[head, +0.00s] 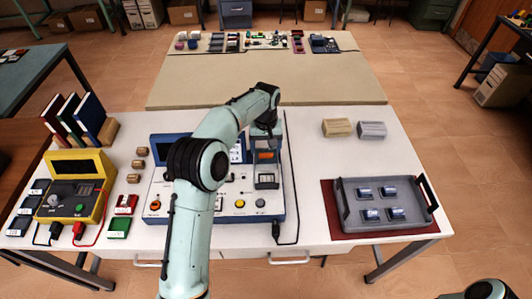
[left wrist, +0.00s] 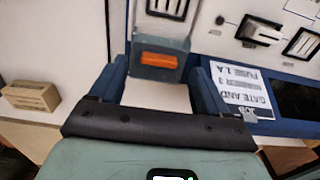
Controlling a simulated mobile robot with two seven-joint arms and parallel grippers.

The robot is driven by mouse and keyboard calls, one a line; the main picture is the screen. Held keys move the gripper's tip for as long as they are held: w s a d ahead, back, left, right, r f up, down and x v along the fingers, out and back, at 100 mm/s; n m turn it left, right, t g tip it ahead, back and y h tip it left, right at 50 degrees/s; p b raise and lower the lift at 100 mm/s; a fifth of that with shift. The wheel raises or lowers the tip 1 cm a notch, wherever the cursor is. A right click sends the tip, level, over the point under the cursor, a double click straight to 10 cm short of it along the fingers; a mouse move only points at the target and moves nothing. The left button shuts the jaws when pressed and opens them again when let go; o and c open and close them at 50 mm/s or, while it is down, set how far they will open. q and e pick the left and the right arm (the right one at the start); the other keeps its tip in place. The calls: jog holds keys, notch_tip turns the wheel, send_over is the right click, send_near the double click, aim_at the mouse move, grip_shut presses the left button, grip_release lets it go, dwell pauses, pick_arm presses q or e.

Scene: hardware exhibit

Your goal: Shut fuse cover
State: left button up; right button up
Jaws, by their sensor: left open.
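The fuse unit sits on the right part of a blue-edged white panel (head: 228,207). A grey piece with an orange block (head: 266,155) stands there, above a dark-rimmed grey socket (head: 267,182). I take the upright grey piece for the raised fuse cover, but its hinge is not clear. In the left wrist view the orange block (left wrist: 158,60) shows just beyond my fingers. My left gripper (head: 268,133) is open behind and above the unit; its two fingers (left wrist: 158,88) are spread with nothing between them. Contact is not visible. My right gripper is out of view.
A grey tray (head: 348,216) with several small parts lies at the right on a red mat. Two small blocks (head: 337,128) (head: 372,130) lie behind it. A yellow meter box (head: 75,188) stands left. A black cable runs right of the panel. Table between panel and tray is clear.

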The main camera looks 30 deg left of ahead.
aim_at(266, 163)
pick_arm(q)
jog(key=shift+w+f, duration=0.1)
jog(key=shift+f, duration=1.4)
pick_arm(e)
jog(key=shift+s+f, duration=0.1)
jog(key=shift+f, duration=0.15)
pick_arm(q)
jog(key=shift+c, duration=0.3)
